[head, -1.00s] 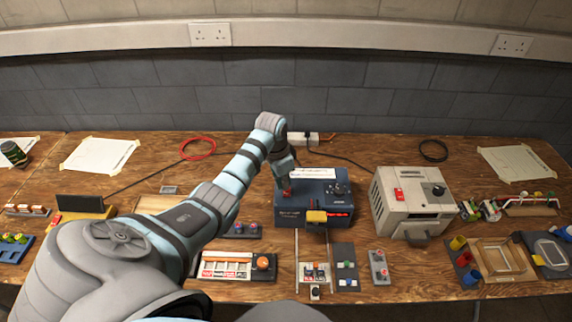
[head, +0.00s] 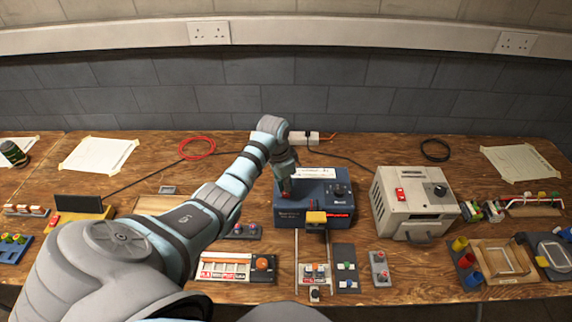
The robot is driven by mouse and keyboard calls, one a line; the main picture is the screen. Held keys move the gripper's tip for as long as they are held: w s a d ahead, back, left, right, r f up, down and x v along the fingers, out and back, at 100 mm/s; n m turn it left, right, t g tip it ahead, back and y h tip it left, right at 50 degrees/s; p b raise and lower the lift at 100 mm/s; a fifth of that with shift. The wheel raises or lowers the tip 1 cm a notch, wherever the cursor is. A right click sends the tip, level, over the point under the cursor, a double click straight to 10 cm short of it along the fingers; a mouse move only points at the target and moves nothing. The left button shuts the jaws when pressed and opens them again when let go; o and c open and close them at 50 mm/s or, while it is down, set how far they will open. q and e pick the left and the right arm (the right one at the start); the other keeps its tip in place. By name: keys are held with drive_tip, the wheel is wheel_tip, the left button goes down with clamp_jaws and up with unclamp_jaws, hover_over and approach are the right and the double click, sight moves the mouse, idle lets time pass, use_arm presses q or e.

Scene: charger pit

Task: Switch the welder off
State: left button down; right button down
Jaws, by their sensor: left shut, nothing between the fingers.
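I cannot read which one is marked as the welder. My left gripper (head: 286,189) points down, shut and empty, at the blue box's top left, by a small red part there. The fingertips hide most of that part, so I cannot tell contact or switch position. My right gripper is out of view.
A board with an orange button (head: 263,263), rails with small parts (head: 314,272) and a grey button box (head: 379,268) lie in front. A red cable coil (head: 197,148) and a black one (head: 435,150) lie behind. A power strip (head: 303,138) is at the wall.

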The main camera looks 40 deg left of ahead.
use_arm(q)
drive_tip(key=shift+f+b, duration=0.6)
drive_tip(key=shift+f, duration=0.45)
idle(0.9)
drive_tip(key=shift+r, duration=0.1)
wheel_tip(320, 180, up, 5)
drive_tip(key=p, duration=0.6)
drive_tip(key=shift+r, duration=0.95)
